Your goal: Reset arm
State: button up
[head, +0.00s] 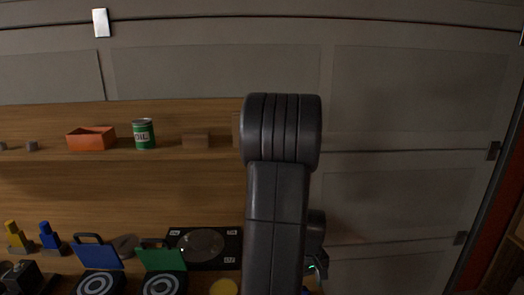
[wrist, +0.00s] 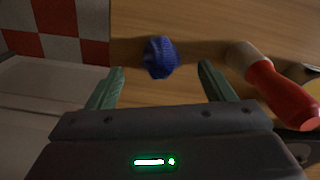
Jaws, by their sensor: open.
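My gripper (wrist: 160,88) shows in the wrist view with its two green fingers spread apart and nothing between them. A dark blue ribbed object (wrist: 160,58) lies on a wooden surface beyond the fingertips, not touching them. A red-handled tool (wrist: 278,90) with a pale end lies to the right of the right finger. In the head view my dark arm stands upright at the middle and hides part of the bench. The gripper's fingers cannot be made out there.
An orange bin (head: 91,139), a green oil can (head: 144,134) and a brown block (head: 196,140) stand on the wooden shelf. Below are a black plate with a disc (head: 203,246), a blue-lidded case (head: 97,255) and a green-lidded case (head: 163,260). Grey panels fill the right.

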notch_tip(320, 180, down, 4)
jog(key=shift+r, duration=0.7)
jog(key=shift+f, duration=0.1)
